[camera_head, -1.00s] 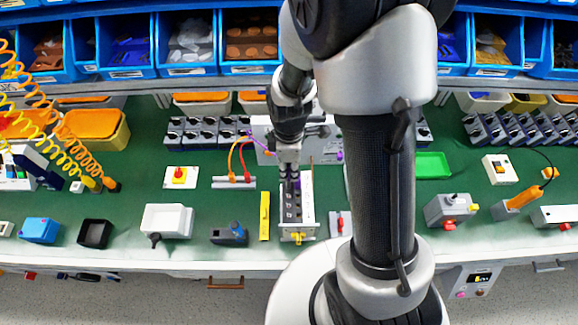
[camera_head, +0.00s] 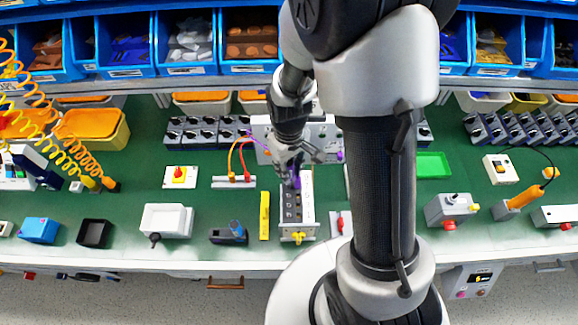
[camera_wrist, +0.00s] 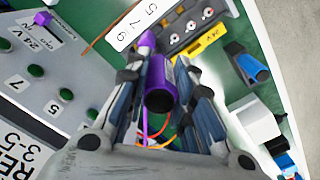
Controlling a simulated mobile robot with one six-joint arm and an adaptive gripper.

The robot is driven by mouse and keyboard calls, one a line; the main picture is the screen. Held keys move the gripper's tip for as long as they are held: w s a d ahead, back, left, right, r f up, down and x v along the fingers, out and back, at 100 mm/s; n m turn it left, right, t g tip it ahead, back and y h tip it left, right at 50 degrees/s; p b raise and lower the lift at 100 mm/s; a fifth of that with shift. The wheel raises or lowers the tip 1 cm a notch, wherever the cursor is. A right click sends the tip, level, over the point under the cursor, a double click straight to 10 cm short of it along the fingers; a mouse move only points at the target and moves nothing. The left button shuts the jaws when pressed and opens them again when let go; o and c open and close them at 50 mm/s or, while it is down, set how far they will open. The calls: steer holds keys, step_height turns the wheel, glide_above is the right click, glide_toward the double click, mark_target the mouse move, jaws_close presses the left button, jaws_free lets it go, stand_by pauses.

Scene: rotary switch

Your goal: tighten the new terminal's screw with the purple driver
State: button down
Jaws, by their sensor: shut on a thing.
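My gripper (camera_head: 292,168) is shut on the purple driver (camera_wrist: 160,88), whose dark round end faces the wrist camera between the fingers. In the head view the purple driver (camera_head: 296,181) shows below the fingers, over the upper part of the terminal rack (camera_head: 308,209). This is a pale rail with a row of dark terminals and a yellow piece at its front end. In the wrist view the rack (camera_wrist: 127,27) has a white number strip and several round screws. The driver's tip is hidden, so I cannot tell whether it touches a screw or which terminal is new.
A yellow bar (camera_head: 264,215) lies left of the rack, and a dark holder with a blue part (camera_head: 229,235) lies farther left. A grey labelled panel (camera_head: 262,130) stands behind, with orange and purple leads nearby. Green mat is bare between the yellow bar and the dark holder.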

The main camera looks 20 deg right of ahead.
steer(key=shift+m, duration=0.8)
steer(key=m, duration=0.3)
steer(key=shift+m, duration=0.3)
steer(key=shift+r+p, duration=2.3)
steer(key=shift+r, duration=0.7)
steer(key=shift+a+f, duration=0.1)
